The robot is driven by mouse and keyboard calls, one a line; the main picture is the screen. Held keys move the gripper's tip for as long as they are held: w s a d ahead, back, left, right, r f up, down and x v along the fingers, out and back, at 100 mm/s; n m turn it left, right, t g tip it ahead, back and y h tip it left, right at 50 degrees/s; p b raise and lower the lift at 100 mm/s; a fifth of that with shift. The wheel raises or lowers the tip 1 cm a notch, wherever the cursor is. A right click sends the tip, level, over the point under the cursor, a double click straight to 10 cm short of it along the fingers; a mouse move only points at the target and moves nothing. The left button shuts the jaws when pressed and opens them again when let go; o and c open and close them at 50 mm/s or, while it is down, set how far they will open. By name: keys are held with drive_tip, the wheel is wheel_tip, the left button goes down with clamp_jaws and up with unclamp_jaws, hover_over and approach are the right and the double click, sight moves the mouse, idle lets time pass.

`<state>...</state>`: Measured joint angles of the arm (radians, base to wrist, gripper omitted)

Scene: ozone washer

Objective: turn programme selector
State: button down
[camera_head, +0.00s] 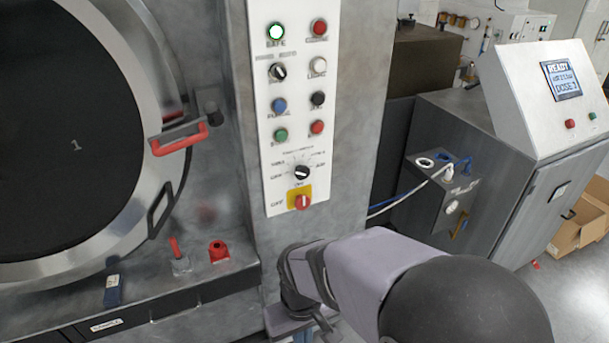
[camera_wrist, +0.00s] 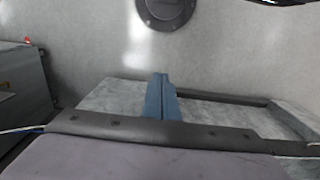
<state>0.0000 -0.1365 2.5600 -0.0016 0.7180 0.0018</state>
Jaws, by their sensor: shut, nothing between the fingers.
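The programme selector (camera_head: 302,172) is a black round knob with a light pointer mark, low on the white control panel (camera_head: 291,90), with a printed scale around it. The red OFF knob (camera_head: 303,201) on a yellow plate sits just below it. My gripper (camera_wrist: 161,80) shows in the wrist view as two blue fingers pressed together, with nothing between them. In the head view my wrist is below the panel, apart from the selector, and my fingertips are mostly hidden. The selector is not recognisable in the wrist view.
A large round door with a red handle (camera_head: 179,139) stands left of the panel. A red fitting (camera_head: 218,251) sits on the ledge below. Buttons and a smaller black switch (camera_head: 278,71) fill the upper panel. A grey cabinet with a display (camera_head: 562,80) stands at right.

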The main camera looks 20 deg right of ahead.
drive_tip(key=c, duration=1.6)
unclamp_jaws()
drive_tip(key=shift+d, duration=0.2)
drive_tip(key=o, duration=0.3)
drive_tip(key=s+d+f+m+g, duration=0.2)
drive_tip(key=s+d+f+m, duration=0.2)
drive_tip(key=d, duration=0.4)
drive_tip(key=shift+s+f+m+y, duration=0.3)
drive_tip(key=shift+s+m+y, duration=0.1)
drive_tip(key=shift+s, duration=0.4)
drive_tip(key=w+d+f+t+h, duration=0.25)
drive_tip(key=w+d+f, duration=0.2)
drive_tip(key=d, duration=0.45)
drive_tip(key=n+t+y, duration=0.2)
drive_tip(key=n+t, duration=0.3)
drive_tip(key=t, duration=1.3)
approach(304, 173)
drive_tip(key=shift+g, duration=0.25)
drive_tip(key=shift+w+a+r+p, duration=0.15)
drive_tip(key=shift+w+p, duration=0.6)
drive_tip(key=shift+w, duration=1.2)
drive_tip(key=shift+w+r+p, duration=0.1)
drive_tip(key=shift+w+p, duration=0.65)
drive_tip(key=shift+w, duration=1.2)
